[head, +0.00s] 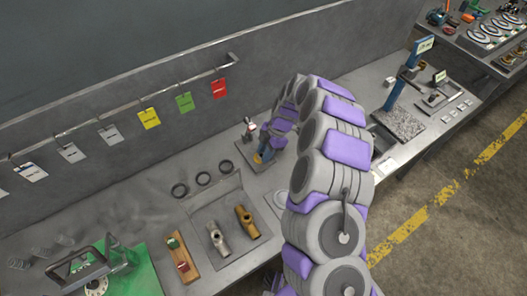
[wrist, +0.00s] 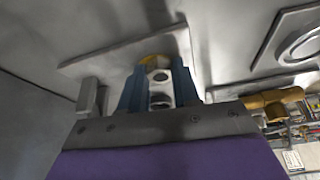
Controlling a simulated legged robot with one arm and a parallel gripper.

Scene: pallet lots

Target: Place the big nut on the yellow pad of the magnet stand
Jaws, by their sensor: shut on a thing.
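My gripper (wrist: 158,88) has blue fingers and is shut on the big nut (wrist: 158,78), a grey metal piece with a dark hole. The yellow pad (wrist: 153,60) shows as a curved edge just beyond the nut. Whether nut and pad touch, I cannot tell. The magnet stand's flat plate (wrist: 108,62) lies around the pad, and its grey post (wrist: 88,95) stands to the left. In the head view my gripper (head: 263,152) is at the magnet stand (head: 248,130), with a bit of yellow beneath; the nut is hidden there.
A tray (head: 205,207) with two pipe fittings (head: 246,221) stands nearer on the bench. A wooden block (head: 180,250) is left of the tray. Coloured tags (head: 184,102) hang on a wall rail. A blue column stand (head: 394,95) is at right.

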